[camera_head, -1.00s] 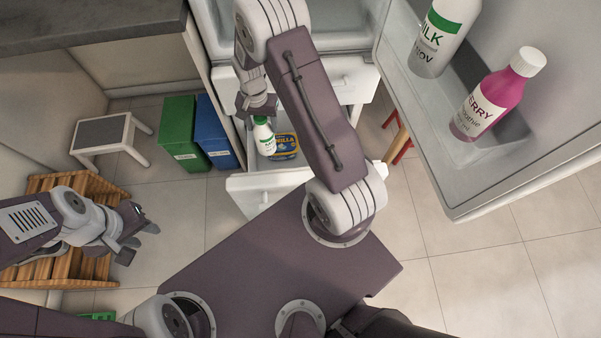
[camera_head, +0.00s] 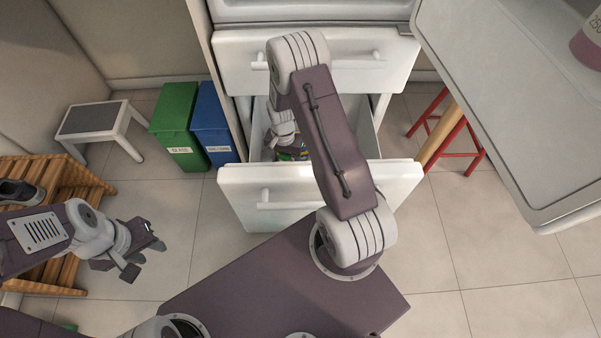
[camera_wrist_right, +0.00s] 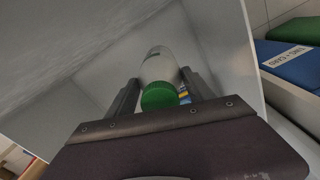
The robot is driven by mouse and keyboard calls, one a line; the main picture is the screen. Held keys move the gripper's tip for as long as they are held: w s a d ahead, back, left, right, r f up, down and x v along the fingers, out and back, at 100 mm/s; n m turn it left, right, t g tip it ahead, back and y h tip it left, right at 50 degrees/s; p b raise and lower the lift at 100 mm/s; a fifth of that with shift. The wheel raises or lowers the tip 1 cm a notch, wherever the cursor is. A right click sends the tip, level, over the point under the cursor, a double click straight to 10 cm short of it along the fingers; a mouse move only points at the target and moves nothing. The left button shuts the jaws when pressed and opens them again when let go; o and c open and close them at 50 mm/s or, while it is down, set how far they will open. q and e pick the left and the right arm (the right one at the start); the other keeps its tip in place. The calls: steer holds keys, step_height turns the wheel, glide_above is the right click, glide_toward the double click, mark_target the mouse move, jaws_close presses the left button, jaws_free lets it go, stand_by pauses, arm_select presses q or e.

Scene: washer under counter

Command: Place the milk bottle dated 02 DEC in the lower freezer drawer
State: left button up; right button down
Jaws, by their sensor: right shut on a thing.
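A white milk bottle (camera_wrist_right: 158,68) with a green cap (camera_wrist_right: 160,96) is between the fingers of my right gripper (camera_wrist_right: 160,88), which is shut on it. Its date cannot be read. The lower freezer drawer (camera_head: 255,192) is pulled open in the head view. My right gripper is down inside the drawer, mostly hidden by my arm in the head view. In the wrist view the drawer's pale walls surround the bottle; whether it touches the floor cannot be told. My left gripper (camera_head: 145,258) is open and empty at the left, away from the drawer.
A blue and yellow tub (camera_wrist_right: 184,94) shows partly beside the bottle in the drawer. An upper drawer (camera_head: 232,50) is above. The open fridge door (camera_head: 500,120) is at the right. Green (camera_head: 175,125) and blue (camera_head: 211,125) bins and a step stool (camera_head: 92,119) stand left.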

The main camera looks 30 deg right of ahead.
mark_target(285, 155)
step_height(285, 155, down, 9)
steer(key=b, duration=0.5)
steer(key=shift+r, duration=0.2)
steer(key=shift+f, duration=0.15)
steer(key=shift+c, duration=1.9)
jaws_free()
step_height(285, 155, up, 11)
steer(key=p, duration=0.7)
steer(key=shift+r+p, duration=0.2)
steer(key=shift+p, duration=0.2)
steer(key=shift+r, duration=0.45)
